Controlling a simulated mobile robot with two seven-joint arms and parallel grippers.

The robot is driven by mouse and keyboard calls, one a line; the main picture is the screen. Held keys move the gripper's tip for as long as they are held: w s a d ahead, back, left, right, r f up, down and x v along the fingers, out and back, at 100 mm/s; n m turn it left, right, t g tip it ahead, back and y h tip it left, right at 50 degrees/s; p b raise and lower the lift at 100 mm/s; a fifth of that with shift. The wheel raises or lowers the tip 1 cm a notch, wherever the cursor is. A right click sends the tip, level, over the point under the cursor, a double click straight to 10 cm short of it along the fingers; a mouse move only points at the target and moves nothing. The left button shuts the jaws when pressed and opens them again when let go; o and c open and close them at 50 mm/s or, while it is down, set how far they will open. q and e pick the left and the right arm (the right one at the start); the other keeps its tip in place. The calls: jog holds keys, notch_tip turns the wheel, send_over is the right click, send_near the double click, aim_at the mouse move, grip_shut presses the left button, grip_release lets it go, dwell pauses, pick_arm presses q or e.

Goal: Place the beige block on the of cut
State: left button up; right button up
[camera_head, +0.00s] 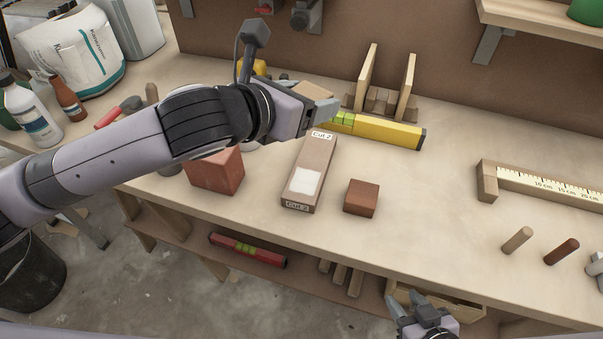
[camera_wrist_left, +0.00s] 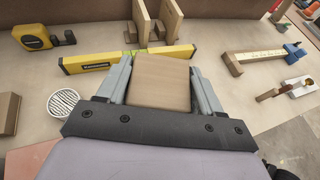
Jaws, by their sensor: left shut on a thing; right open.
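The beige block (camera_head: 314,90) is clamped between the fingers of my left gripper (camera_head: 310,97), held over the bench beyond the long block. In the left wrist view the beige block (camera_wrist_left: 162,82) fills the space between both fingers (camera_wrist_left: 161,72). A long brown block labelled "Cut 2" (camera_head: 321,154) lies on the bench, with a white square patch (camera_head: 307,182) on its top. The gripper is near its far end; its height above is hard to tell. My right gripper (camera_head: 409,304) is open and empty, low in front of the bench edge.
A small reddish block (camera_head: 361,198) lies right of the long block; a larger one (camera_head: 217,172) lies left. A yellow level (camera_head: 390,132) and a wooden rack (camera_head: 379,100) are behind. A ruler (camera_head: 550,186) and dowels (camera_head: 518,240) lie right. Bench between is clear.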

aim_at(305, 181)
pick_arm(q)
notch_tip(305, 181, down, 16)
jog(key=shift+f+b, duration=0.2)
jog(key=shift+b, duration=0.95)
jog(key=shift+f, duration=0.15)
jog(key=o, duration=1.1)
jog(key=shift+c, duration=0.2)
